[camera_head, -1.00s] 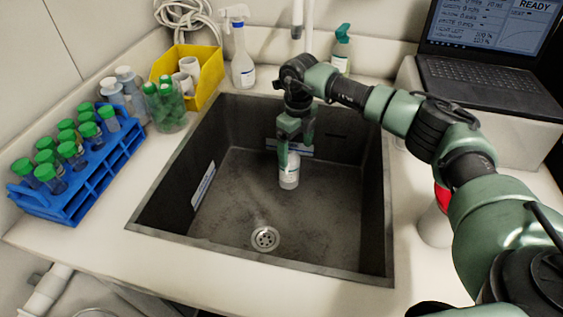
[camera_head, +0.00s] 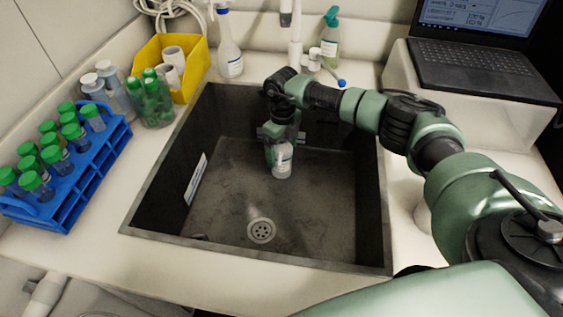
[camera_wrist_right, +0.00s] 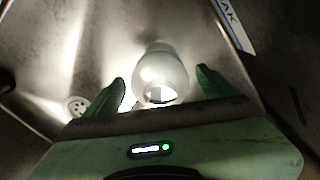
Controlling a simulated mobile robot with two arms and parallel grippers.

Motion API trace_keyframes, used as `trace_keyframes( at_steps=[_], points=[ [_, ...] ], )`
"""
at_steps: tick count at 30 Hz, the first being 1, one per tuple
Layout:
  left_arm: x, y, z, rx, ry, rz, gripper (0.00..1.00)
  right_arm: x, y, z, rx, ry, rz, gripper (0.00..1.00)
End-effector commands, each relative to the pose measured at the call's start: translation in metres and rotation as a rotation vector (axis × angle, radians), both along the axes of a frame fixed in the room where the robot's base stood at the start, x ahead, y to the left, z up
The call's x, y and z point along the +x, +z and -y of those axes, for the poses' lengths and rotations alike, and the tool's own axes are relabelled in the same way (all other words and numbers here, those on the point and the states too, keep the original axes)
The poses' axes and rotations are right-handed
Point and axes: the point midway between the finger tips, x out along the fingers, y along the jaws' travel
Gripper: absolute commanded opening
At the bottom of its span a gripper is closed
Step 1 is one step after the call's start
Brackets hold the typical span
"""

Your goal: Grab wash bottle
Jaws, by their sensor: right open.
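A pale, translucent bottle (camera_head: 282,163), perhaps the wash bottle, stands in the dark sink (camera_head: 215,215). My right gripper (camera_head: 276,150) reaches down into the sink at this bottle, and its fingers partly overlap it in the head view. In the right wrist view the bottle (camera_wrist_right: 163,72) stands between the two green fingers of my right gripper (camera_wrist_right: 164,90). Gaps show on both sides, so the gripper is open around it and not closed on it. The bottle's lower part is hard to make out in the glare. My left gripper is not in view.
A tap (camera_head: 297,45) rises behind the sink, with spray bottles (camera_head: 228,50) (camera_head: 331,40) beside it. A blue tube rack (camera_head: 85,185), a beaker of green-capped tubes (camera_head: 155,105) and a yellow bin (camera_head: 190,80) stand left. A laptop (camera_head: 480,70) stands right. The sink's front floor is clear.

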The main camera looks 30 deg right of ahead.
Motion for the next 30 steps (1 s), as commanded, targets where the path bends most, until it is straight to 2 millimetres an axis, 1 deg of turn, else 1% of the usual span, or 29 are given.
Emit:
trace_keyframes(
  at_steps=[3,4,5,6,8,9,11,12,13,23,30],
  points=[
    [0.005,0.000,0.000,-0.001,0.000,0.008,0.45,0.000,0.000,0.000,0.000,0.000,0.000,0.86],
    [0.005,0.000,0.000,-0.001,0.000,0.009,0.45,0.000,0.000,0.000,0.000,0.000,0.000,0.83],
    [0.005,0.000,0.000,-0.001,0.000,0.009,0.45,0.000,0.000,0.000,0.000,0.000,0.000,0.75],
    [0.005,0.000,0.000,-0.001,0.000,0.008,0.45,0.000,0.000,0.000,0.000,0.000,0.000,0.64],
    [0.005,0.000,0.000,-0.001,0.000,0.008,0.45,0.000,0.000,0.000,0.000,0.000,0.000,0.47],
    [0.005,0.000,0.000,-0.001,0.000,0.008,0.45,0.000,0.000,0.000,0.000,0.000,0.000,0.36],
    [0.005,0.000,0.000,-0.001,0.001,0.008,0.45,0.000,0.000,0.000,0.000,0.000,0.000,0.19],
    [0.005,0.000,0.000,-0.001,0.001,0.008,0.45,0.000,0.000,0.000,0.000,0.000,0.000,0.08],
    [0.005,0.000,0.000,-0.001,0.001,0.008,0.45,0.000,0.000,0.000,0.000,0.000,0.000,0.00],
    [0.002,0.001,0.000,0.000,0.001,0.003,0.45,0.001,0.002,0.000,0.001,-0.001,0.002,0.00],
    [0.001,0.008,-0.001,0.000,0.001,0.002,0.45,0.001,0.013,0.007,0.000,-0.004,0.002,0.00]
  ],
)
